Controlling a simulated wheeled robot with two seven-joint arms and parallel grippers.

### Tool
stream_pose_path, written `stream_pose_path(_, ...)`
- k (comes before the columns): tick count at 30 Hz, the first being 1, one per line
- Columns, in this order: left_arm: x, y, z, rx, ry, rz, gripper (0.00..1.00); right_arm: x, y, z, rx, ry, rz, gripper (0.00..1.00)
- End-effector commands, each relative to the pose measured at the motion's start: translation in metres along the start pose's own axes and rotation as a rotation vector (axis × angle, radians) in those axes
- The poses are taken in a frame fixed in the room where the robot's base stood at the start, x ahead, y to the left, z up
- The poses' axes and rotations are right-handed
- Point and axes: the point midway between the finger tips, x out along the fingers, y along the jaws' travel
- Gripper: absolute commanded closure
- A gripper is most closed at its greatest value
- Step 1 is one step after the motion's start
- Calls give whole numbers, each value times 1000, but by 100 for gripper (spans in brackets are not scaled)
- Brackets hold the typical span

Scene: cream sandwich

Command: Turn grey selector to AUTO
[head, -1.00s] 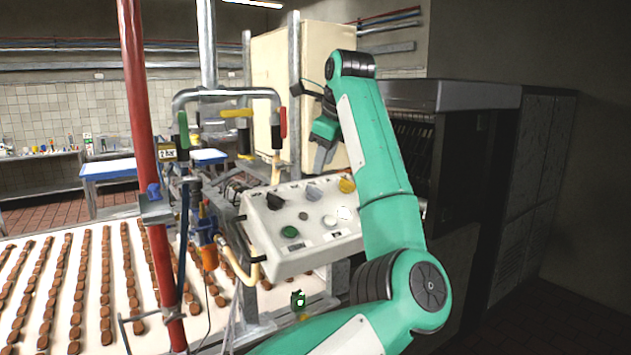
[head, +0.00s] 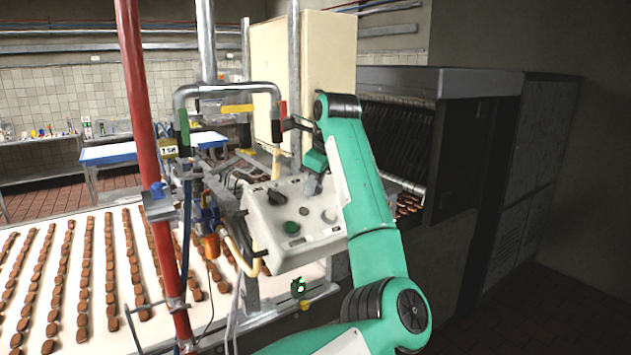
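The control box (head: 268,225) has a pale sloping face with knobs and buttons. A black knob (head: 276,197) sits at its upper left, a green button (head: 291,227) at its lower left and a pale button (head: 329,216) at its right. My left gripper (head: 313,187) points down at the upper middle of the face, where the grey selector showed earlier. The selector is now mostly or wholly hidden by the gripper, so its setting cannot be read. Contact and finger opening cannot be told. The yellow knob is hidden behind my arm. My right gripper is not in view.
A red post (head: 138,120) and pipework with a bent handle (head: 228,92) stand left of the box. A belt (head: 90,215) with rows of brown sandwiches runs at the left. A dark machine (head: 440,85) stands at the right.

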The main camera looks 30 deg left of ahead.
Motion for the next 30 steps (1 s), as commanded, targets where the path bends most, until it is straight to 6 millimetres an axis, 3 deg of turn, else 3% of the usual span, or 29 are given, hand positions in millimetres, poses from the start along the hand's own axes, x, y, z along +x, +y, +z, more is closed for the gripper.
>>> stream_pose_path(1, 0, 0, 0, 0, 0, 0, 82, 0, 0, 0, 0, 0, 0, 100)
stream_pose_path(3, 0, 0, 0, 0, 0, 0, 96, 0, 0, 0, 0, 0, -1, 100)
stream_pose_path(4, 0, 0, 0, 0, 0, 0, 97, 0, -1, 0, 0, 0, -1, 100)
stream_pose_path(17, 2, 0, -1, 94, 1, 6, 97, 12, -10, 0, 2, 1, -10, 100)
stream_pose_path(30, 2, -1, -2, 469, 1, 32, 97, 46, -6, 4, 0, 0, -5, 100)
